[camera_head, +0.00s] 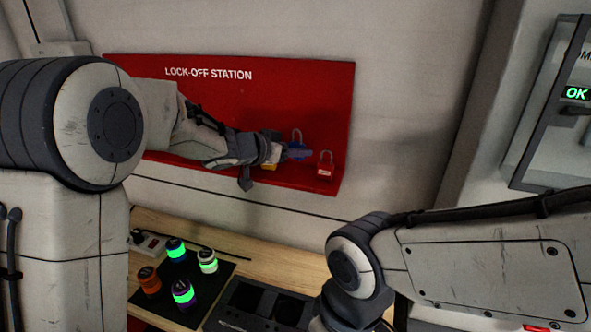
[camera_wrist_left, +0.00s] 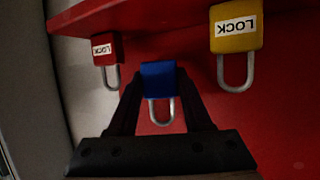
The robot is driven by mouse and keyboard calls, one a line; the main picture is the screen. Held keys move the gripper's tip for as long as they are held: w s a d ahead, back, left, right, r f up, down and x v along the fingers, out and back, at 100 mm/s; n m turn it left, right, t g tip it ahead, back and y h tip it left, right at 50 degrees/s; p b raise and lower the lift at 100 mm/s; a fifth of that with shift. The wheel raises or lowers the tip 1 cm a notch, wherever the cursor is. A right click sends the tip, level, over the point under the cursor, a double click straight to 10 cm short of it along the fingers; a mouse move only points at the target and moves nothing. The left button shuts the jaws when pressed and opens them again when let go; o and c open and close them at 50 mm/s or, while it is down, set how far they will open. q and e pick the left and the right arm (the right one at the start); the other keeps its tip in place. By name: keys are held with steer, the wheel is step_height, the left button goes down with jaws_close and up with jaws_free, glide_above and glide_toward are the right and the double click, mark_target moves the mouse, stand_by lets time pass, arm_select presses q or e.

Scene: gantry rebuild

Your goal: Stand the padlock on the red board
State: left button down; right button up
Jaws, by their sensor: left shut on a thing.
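The red board (camera_head: 306,92) is on the wall, lettered "LOCK-OFF STATION", with a red ledge along its lower edge. My left gripper (camera_head: 300,153) is at the right part of the board, just above the ledge. It is shut on a blue padlock (camera_head: 297,143), whose shackle points up. In the left wrist view, which is upside down, the blue padlock (camera_wrist_left: 158,80) sits between the two fingertips (camera_wrist_left: 158,92). I cannot tell whether its base touches the ledge. My right gripper is out of view.
A red padlock (camera_head: 325,171) and a yellow padlock (camera_head: 268,167) stand on the ledge on either side of the blue one. Below, a wooden bench (camera_head: 262,254) holds a black mat (camera_head: 208,288) with several small canisters and a dark tray (camera_head: 262,305).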

mark_target(295, 174)
arm_select(q)
steer(key=shift+f+b, duration=0.35)
steer(key=shift+f, duration=1.7)
steer(key=shift+f, duration=0.15)
steer(key=c, duration=0.6)
jaws_free()
steer(key=shift+r, duration=0.2)
steer(key=shift+s+a, duration=0.2)
steer(key=shift+a, duration=0.05)
steer(key=v, duration=1.1)
steer(key=shift+s+r+b, duration=0.15)
steer(key=shift+s+b, duration=0.05)
steer(key=shift+b, duration=0.15)
